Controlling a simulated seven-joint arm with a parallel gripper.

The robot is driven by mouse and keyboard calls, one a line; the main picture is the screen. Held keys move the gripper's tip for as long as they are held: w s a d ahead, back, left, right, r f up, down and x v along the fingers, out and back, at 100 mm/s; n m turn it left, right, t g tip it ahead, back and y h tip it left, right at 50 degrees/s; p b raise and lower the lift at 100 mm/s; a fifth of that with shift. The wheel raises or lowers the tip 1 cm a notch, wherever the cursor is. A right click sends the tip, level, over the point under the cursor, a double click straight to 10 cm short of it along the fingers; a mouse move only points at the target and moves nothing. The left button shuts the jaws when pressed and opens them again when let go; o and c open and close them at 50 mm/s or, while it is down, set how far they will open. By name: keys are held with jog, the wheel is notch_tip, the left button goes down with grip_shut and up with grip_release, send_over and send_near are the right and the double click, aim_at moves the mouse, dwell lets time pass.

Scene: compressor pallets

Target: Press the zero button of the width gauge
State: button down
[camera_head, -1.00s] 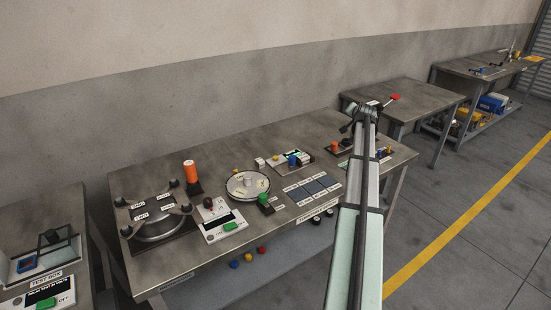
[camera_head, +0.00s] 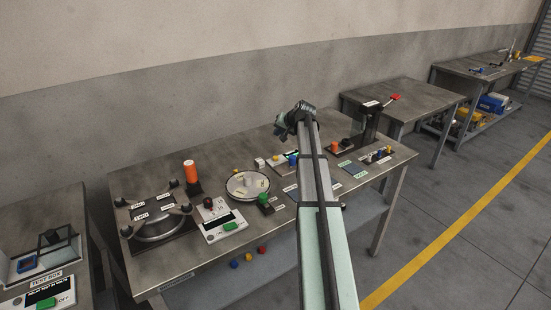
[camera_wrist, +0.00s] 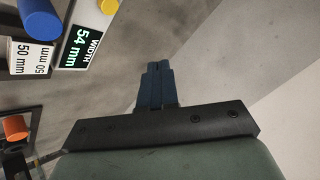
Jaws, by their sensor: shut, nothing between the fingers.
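The width gauge shows in the wrist view as a dark display (camera_wrist: 76,48) reading "WIDTH 54 mm" in green. In the head view, part of the gauge (camera_head: 283,153) shows on the bench beside my arm, which hides its right side. A blue cylinder (camera_wrist: 40,20) and a yellow round part (camera_wrist: 108,5) are near the display in the wrist view. I cannot tell which part is the zero button. My gripper (camera_head: 279,128) is raised behind the gauge. Its fingers are shut and empty in the wrist view (camera_wrist: 158,66), apart from the gauge.
A white block marked 50 mm (camera_wrist: 28,58) is beside the display. An orange part (camera_wrist: 15,128) is at the wrist view's left edge. The round dish (camera_head: 240,194), orange cylinder (camera_head: 190,171) and green part (camera_head: 264,199) stand left of my arm. The wall is behind the bench.

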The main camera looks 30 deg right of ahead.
aim_at(277, 158)
jog(key=shift+w+a, duration=0.1)
jog(key=shift+a, duration=0.2)
jog(key=shift+f, duration=0.1)
jog(key=shift+f, duration=4.3)
jog(key=shift+f, duration=0.15)
jog(key=shift+f, duration=0.25)
